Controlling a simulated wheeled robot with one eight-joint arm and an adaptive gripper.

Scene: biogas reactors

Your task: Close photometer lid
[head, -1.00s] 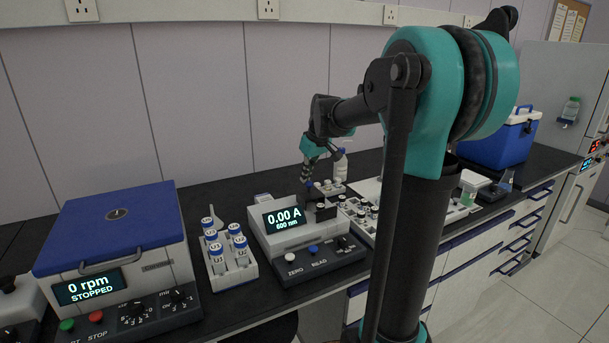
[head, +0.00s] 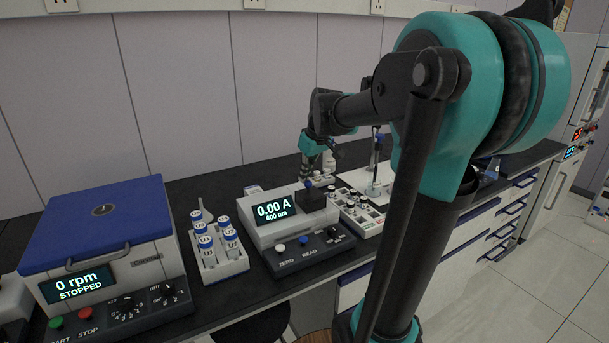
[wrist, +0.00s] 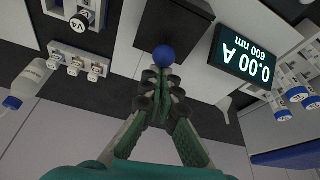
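The photometer (head: 262,235) stands on the bench, its display reading 0.00 A, 600 nm. Its black lid (head: 312,198) appears to lie down over the housing right of the display; I cannot tell whether it is fully seated. The lid also shows as a dark square in the wrist view (wrist: 178,30), with a blue ball knob (wrist: 164,56) at its near edge. My gripper (wrist: 162,78) has its fingertips close together just at the knob. Contact is unclear.
A centrifuge (head: 100,240) and a rack of blue-capped vials (head: 218,250) stand to the left. A tray of small items (head: 357,212) lies right of the photometer. A white bottle (wrist: 28,80) is near my gripper. The bench is crowded around the photometer.

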